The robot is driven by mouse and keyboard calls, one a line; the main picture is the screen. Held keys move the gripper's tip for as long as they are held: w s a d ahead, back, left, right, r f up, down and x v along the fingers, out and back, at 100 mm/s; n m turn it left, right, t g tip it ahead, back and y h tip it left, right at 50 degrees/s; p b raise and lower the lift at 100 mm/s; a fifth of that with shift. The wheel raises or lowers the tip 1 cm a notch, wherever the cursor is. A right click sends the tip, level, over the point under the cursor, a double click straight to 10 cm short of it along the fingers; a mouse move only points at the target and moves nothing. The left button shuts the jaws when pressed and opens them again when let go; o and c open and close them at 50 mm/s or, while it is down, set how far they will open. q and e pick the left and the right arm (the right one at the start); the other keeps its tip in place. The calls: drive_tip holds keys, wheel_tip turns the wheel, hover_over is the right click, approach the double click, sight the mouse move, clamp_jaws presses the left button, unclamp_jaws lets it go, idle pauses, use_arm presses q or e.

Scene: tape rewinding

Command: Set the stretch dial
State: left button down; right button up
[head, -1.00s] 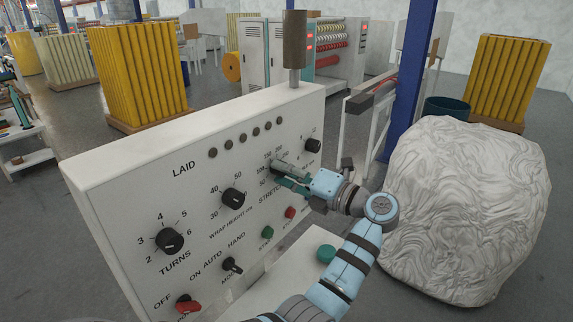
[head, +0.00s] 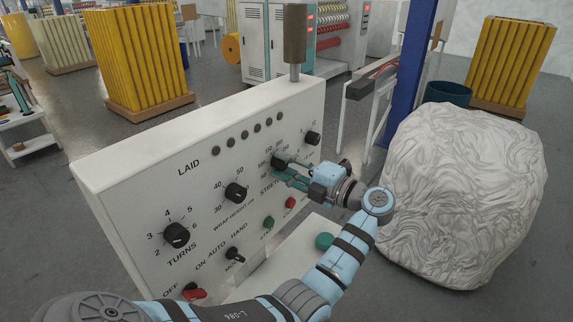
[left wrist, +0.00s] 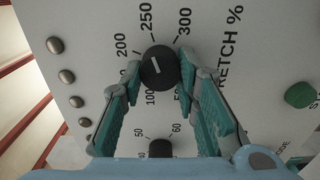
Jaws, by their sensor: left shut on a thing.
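The stretch dial (head: 279,160) is a round black knob on the upright white control panel, at the right of its face. In the left wrist view the dial (left wrist: 160,68) carries a short white pointer line lying at a slant, with the numbers 200, 250 and 300 printed around it. I cannot tell its exact reading. My left gripper (head: 284,172) reaches the panel from the right. Its green-padded fingers (left wrist: 159,72) stand on both sides of the dial and are shut on it, hiding some scale numbers. My right gripper is not in view.
Other dials, including turns (head: 176,235) and wrap height (head: 236,192), sit to the left on the panel. Red (head: 290,203) and green (head: 268,222) buttons are below. A post (head: 295,35) rises behind the panel. A large white wrapped bundle (head: 462,195) stands right of my arm.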

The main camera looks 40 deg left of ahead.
use_arm(q)
drive_tip(key=shift+f, duration=0.15)
drive_tip(key=c, duration=1.2)
unclamp_jaws()
drive_tip(key=shift+c, duration=0.2)
drive_tip(key=d, duration=0.7)
drive_tip(key=shift+d, duration=0.35)
drive_tip(key=shift+a, duration=0.2)
